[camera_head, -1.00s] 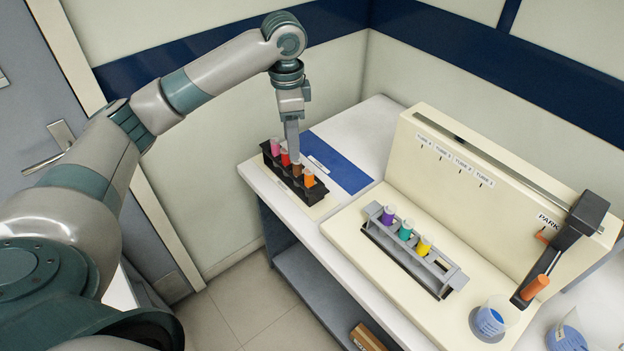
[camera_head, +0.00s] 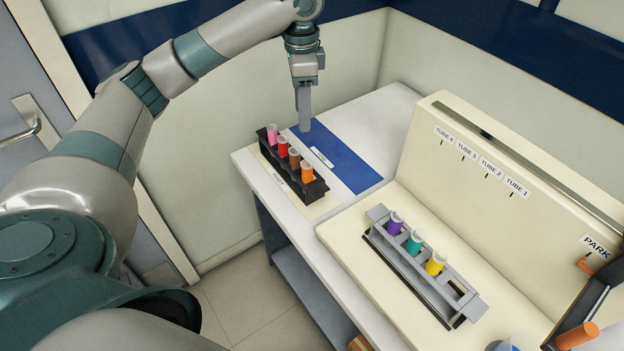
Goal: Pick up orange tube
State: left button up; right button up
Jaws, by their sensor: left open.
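The orange tube (camera_head: 307,172) stands upright in the black rack (camera_head: 318,189) on the white table, at the rack's near right end. Brown, red and pink tubes stand beside it in the same rack. My left gripper (camera_head: 304,128) points down above the blue mat, just behind the rack and apart from the orange tube. It is open and empty, though seen side-on so the gap between its fingers does not show. My right gripper is not in view.
A grey rack (camera_head: 408,262) with purple, teal and yellow tubes stands on the cream station (camera_head: 350,232) to the right. The station's tall labelled panel (camera_head: 480,165) rises behind it. A dark arm with an orange handle (camera_head: 575,336) is at lower right.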

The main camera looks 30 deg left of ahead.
pick_arm(q)
jog(key=shift+w+f, duration=0.35)
jog(key=shift+f, duration=0.15)
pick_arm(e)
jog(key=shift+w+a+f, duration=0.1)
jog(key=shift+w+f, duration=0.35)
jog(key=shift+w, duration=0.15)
pick_arm(q)
jog(key=shift+s, duration=0.1)
jog(key=shift+f, duration=0.1)
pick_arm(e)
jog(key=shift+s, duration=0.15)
pick_arm(q)
jog(key=p, duration=0.1)
send_over(306, 162)
notch_tip(306, 162, down, 7)
jog(key=shift+a, duration=0.15)
notch_tip(306, 162, down, 4)
jog(key=shift+r+p, duration=0.1)
jog(key=shift+p, duration=0.5)
jog(key=shift+f, duration=0.6)
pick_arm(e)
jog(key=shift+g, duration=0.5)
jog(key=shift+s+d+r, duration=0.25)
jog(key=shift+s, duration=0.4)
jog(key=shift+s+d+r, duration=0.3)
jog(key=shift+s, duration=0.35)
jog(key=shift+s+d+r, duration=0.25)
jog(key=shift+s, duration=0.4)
